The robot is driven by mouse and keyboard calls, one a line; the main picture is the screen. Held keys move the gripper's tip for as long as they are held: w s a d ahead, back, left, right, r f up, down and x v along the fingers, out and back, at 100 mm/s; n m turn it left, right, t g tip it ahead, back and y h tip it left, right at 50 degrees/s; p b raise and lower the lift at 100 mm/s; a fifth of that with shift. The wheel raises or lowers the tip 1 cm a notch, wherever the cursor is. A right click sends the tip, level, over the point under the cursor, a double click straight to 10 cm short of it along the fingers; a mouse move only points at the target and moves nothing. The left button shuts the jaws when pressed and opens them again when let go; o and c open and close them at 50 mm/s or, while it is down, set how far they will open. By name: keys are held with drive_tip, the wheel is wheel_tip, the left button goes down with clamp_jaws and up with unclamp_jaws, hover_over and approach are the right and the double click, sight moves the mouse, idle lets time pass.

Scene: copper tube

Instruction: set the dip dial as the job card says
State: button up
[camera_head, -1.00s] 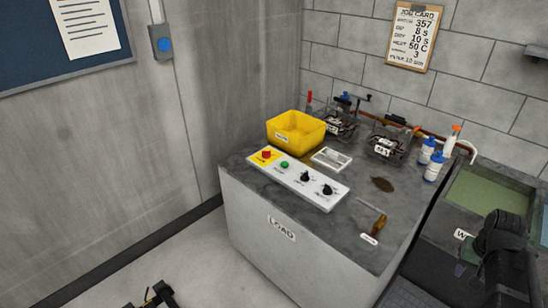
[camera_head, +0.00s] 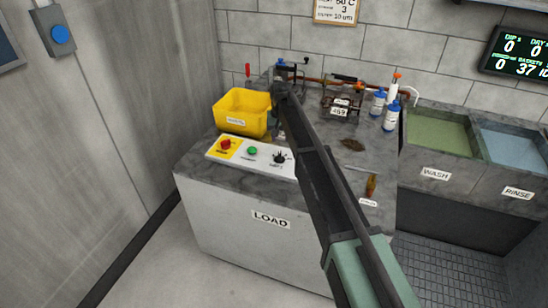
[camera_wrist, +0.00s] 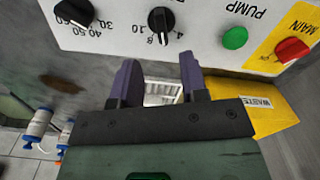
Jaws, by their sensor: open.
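The dip dial (camera_wrist: 161,20) is a black knob with a white line on the white control panel (camera_wrist: 115,38), seen upside down in the wrist view. Numbers including 8 and 10 are printed by it; the exact setting is hard to read. It also shows in the head view (camera_head: 279,157), beside my arm. My gripper (camera_wrist: 158,68) is open and empty, its two dark fingers pointing at the panel's edge, apart from the knob. The job card (camera_head: 335,11) is cut off by the top of the head view, so its dip line is out of frame.
A yellow bin (camera_head: 241,112) stands behind the panel. Bottles (camera_head: 390,115) stand at the right.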

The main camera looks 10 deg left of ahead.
sight(280, 155)
wheel_tip(280, 155, down, 10)
drive_tip(key=b, duration=0.8)
drive_tip(key=shift+r, duration=0.3)
clamp_jaws()
